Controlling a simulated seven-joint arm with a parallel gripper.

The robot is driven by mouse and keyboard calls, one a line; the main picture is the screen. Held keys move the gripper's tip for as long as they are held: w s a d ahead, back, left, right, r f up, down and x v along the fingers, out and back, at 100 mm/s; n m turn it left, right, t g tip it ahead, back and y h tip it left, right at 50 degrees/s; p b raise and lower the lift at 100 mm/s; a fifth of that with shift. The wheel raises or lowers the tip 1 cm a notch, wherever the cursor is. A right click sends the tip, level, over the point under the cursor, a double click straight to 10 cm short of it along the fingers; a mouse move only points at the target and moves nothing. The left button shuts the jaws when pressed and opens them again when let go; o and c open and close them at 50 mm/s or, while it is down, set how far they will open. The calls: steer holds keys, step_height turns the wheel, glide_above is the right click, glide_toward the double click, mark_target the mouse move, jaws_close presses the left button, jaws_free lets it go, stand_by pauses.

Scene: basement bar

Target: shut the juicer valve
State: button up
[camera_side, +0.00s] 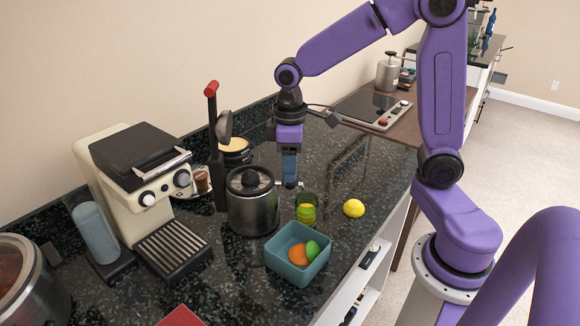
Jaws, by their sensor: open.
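The juicer (253,210) is a round, dark metal pot with a black cone on top, standing on the counter at the middle. A small light-coloured piece that looks like its valve or spout (300,185) shows at its right side, above a green glass (307,208) with yellow in it. My gripper (290,184) points down beside the juicer's right side, with its fingers at the valve. The fingers look blue-grey and hide part of the valve. I cannot tell whether they touch it, nor how the valve is turned.
A lemon (354,208) lies right of the glass. A teal square bowl (272,262) with orange and green fruit stands in front. A tall black press with a red handle (211,88) stands behind the juicer, and a cream coffee machine (115,173) to the left.

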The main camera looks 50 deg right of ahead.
steer(key=shift+f, duration=0.55)
jaws_close()
